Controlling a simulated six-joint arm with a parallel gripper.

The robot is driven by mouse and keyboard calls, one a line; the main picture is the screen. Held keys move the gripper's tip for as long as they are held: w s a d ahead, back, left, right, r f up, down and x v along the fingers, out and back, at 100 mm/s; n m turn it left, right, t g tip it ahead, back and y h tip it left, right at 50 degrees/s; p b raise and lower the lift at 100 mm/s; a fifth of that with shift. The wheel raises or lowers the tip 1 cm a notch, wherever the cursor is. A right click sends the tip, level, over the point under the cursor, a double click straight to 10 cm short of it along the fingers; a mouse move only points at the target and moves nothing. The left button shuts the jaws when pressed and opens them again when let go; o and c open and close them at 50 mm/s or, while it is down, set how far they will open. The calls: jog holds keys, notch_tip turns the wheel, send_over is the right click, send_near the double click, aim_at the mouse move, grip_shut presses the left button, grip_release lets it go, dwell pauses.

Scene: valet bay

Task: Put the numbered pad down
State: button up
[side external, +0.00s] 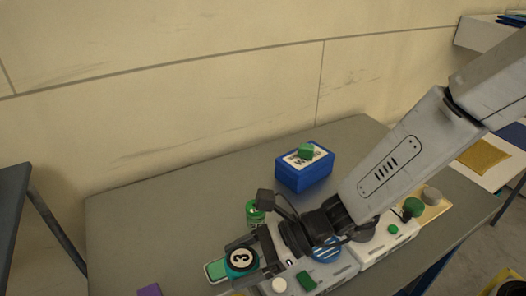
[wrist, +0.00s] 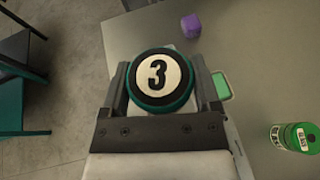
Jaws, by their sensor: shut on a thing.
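The numbered pad (wrist: 158,77) is a round black-and-teal puck with a white disc marked 3. It also shows in the side external view (side external: 241,260). My gripper (side external: 243,267) is shut on it, with a dark finger on each side of the pad in the wrist view (wrist: 162,92). The pad faces up at the near left of the grey table (side external: 150,220). Whether it touches anything beneath is hidden.
A green tray (side external: 216,270) shows beside the pad. A green can (side external: 254,213) stands behind my gripper. A blue box (side external: 304,174) sits farther back. White units (side external: 335,277) lie under my arm. A purple block (side external: 149,290) is at the front left.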

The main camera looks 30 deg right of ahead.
jog(key=shift+w+a+f, duration=1.45)
jog(key=shift+w+f, duration=0.1)
jog(key=shift+w, duration=0.2)
jog(key=shift+w+a+f, duration=1.4)
jog(key=shift+w+f, duration=0.2)
jog(key=shift+w, duration=0.1)
jog(key=shift+w+a+f, duration=1.45)
jog(key=shift+w+f, duration=0.1)
jog(key=shift+w, duration=0.2)
jog(key=shift+w+f, duration=0.1)
jog(key=shift+f, duration=0.05)
jog(key=shift+w+a+f, duration=0.15)
jog(key=shift+f, duration=1.5)
jog(key=shift+f, duration=0.6)
jog(key=o, duration=1)
jog(key=shift+o, duration=0.2)
